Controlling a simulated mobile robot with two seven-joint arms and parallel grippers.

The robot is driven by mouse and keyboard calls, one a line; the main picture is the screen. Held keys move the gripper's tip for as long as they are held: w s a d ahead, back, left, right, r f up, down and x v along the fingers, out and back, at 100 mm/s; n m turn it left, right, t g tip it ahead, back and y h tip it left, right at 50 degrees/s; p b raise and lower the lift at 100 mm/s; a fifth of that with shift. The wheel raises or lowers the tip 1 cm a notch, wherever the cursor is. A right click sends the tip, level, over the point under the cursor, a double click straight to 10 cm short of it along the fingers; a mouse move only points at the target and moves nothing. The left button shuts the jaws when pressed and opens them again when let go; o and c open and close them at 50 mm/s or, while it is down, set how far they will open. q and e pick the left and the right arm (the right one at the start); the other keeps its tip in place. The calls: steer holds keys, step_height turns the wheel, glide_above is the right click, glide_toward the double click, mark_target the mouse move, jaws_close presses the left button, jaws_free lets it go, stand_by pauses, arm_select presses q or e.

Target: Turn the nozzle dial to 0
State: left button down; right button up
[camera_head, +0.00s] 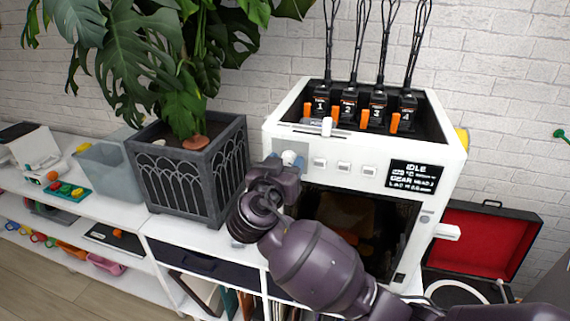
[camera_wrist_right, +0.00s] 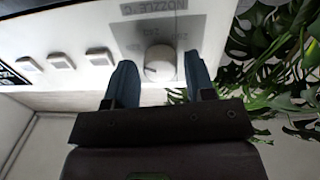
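The nozzle dial (camera_head: 289,157) is a small white round knob at the upper left of the white printer's front. In the right wrist view the dial (camera_wrist_right: 159,64) sits on a grey panel with lettering that reads "NOZZLE" upside down; a short dark mark shows on its face. My right gripper (camera_head: 286,161) is in front of the dial. Its two blue fingers (camera_wrist_right: 159,72) stand on either side of the dial, with a narrow gap on each side, so it is open and not gripping. I cannot tell the dial's number. My left gripper is out of view.
The printer (camera_head: 450,165) has several white buttons (camera_head: 344,167) right of the dial and a display (camera_head: 412,176) reading "IDLE". A plant in a dark planter (camera_head: 187,172) stands close on the left. A red-lined open case (camera_head: 487,240) is at the right.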

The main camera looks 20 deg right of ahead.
steer(key=c, duration=0.7)
steer(key=shift+o, duration=0.2)
